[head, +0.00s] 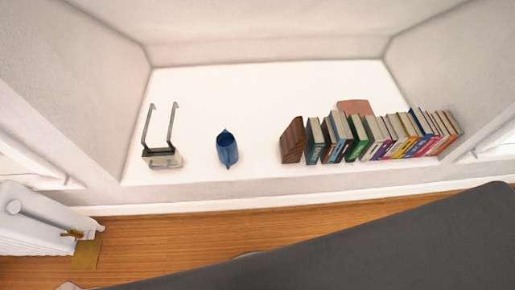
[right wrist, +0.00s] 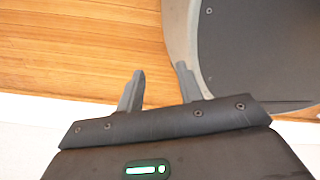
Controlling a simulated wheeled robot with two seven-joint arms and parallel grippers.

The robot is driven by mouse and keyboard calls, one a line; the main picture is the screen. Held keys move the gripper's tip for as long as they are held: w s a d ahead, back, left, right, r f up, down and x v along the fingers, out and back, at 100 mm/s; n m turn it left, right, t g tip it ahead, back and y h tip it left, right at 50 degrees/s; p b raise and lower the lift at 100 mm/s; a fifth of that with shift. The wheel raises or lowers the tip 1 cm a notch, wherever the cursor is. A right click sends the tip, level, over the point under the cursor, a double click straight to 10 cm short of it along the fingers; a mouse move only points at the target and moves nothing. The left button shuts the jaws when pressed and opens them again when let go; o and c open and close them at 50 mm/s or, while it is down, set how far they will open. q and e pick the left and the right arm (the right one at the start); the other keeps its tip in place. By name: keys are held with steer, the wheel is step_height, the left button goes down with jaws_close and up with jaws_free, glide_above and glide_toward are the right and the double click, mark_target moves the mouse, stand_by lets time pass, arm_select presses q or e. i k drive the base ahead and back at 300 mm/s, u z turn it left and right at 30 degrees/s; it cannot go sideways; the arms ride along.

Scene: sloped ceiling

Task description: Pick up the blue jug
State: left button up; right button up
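The blue jug (head: 227,150) stands on the white ledge (head: 240,88) in the head view, left of the books and apart from everything around it. My right gripper (right wrist: 159,68) shows in the right wrist view with its two fingers spread and nothing between them. Wooden floor lies beyond its fingertips. The jug does not show in the right wrist view. Neither gripper shows in the head view.
A row of several books (head: 385,135) stands on the ledge right of the jug, with a brown bookend (head: 292,140) at its left end. A metal-framed object (head: 161,157) stands left of the jug. A white radiator (head: 35,225) is at lower left.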

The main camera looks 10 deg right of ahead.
mark_target(227, 152)
steer(key=z, duration=0.6)
steer(key=i, duration=0.6)
steer(key=z, duration=0.65)
steer(key=k, duration=0.9)
steer(key=u, duration=0.95)
steer(key=i, duration=0.5)
